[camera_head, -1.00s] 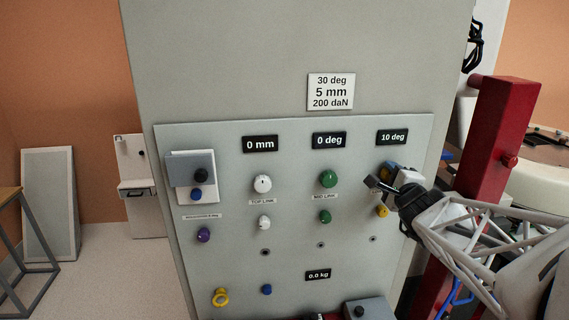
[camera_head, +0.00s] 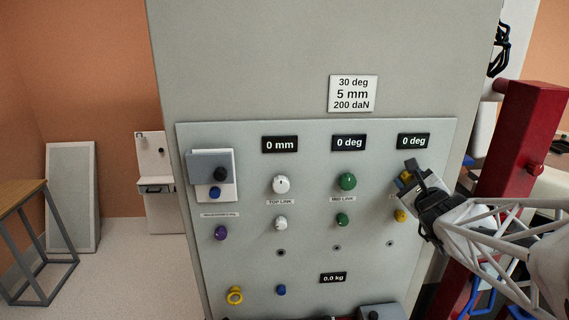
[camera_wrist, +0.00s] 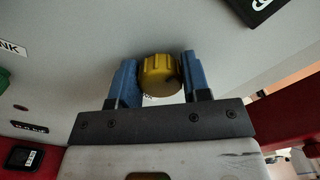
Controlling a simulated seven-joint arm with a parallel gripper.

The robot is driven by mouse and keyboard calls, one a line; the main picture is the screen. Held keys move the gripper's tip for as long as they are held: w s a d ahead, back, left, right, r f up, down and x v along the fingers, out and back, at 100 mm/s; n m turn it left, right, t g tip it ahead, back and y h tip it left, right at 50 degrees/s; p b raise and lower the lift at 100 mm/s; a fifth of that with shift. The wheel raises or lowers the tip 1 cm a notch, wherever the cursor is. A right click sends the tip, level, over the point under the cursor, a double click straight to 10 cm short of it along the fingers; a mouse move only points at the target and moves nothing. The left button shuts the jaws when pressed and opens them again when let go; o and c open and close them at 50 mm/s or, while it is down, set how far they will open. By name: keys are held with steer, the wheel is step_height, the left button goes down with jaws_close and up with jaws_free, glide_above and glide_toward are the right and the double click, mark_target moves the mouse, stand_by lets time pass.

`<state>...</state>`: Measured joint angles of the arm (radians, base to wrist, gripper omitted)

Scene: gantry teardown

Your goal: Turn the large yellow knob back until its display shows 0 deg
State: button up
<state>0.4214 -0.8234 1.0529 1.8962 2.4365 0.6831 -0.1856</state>
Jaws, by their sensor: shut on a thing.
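The large yellow knob (camera_wrist: 159,75) sits between the two blue fingers of my gripper (camera_wrist: 160,80) in the wrist view, and the fingers are shut on it. In the head view the knob (camera_head: 405,178) is mostly hidden behind my gripper (camera_head: 411,177). Its display (camera_head: 413,141), above it on the panel, reads 0 deg. A smaller yellow knob (camera_head: 400,216) is just below my gripper.
The grey panel (camera_head: 310,245) also carries a white knob (camera_head: 281,184) and a green knob (camera_head: 348,182), with displays reading 0 mm and 0 deg. A red post (camera_head: 515,150) stands to the right, near my arm. A label plate (camera_head: 353,94) is above.

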steer(key=o, duration=0.9)
steer(key=shift+s, duration=0.15)
steer(key=shift+s, duration=3.75)
